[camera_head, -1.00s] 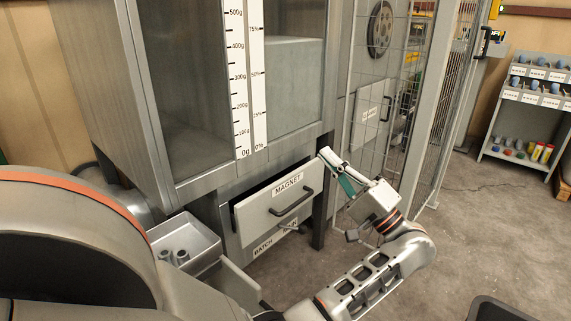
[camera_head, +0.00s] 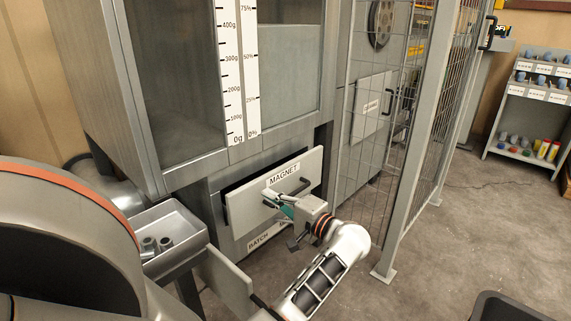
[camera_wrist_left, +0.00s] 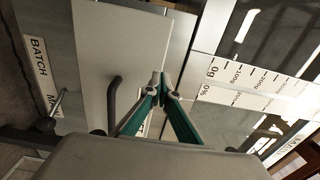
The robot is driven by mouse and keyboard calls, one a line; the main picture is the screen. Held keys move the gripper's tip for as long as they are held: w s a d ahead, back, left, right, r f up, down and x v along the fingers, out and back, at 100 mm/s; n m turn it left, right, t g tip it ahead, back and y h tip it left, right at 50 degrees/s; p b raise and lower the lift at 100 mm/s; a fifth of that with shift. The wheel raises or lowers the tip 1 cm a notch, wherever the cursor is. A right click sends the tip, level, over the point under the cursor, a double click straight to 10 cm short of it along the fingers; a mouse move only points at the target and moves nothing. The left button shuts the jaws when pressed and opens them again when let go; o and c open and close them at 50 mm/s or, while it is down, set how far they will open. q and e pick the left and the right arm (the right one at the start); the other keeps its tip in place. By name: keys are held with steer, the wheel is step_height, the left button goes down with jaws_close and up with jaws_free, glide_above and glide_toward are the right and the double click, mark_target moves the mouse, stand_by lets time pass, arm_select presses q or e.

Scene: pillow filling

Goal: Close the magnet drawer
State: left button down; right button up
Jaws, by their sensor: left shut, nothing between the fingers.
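The magnet drawer (camera_head: 240,210) is a grey metal front with a "MAGNET" label and a dark bar handle (camera_head: 292,189). It stands partly open, with a dark gap along its top left edge. In the left wrist view the drawer front (camera_wrist_left: 115,45) fills the upper left, with its handle (camera_wrist_left: 114,98) left of the fingers. My left gripper (camera_head: 268,194) is shut and empty, in front of the drawer face just below the label, its fingertips (camera_wrist_left: 162,84) close to the face. I cannot tell whether they touch it. My right gripper is not in view.
The tall cabinet (camera_head: 185,172) with a scale strip rises above the drawer. A "BATCH" panel (camera_head: 258,240) lies below it. A metal tray (camera_head: 185,240) with small cylinders stands at left. A wire fence (camera_head: 412,150) stands at right.

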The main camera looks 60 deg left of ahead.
mark_target(253, 186)
arm_select(q)
steer(key=shift+b+x, duration=0.3)
steer(key=shift+x, duration=1.85)
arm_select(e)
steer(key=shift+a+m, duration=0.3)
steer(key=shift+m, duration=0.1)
arm_select(q)
steer(key=x, duration=0.4)
steer(key=shift+s+a, duration=0.1)
steer(key=shift+a, duration=0.25)
steer(key=shift+r, duration=0.1)
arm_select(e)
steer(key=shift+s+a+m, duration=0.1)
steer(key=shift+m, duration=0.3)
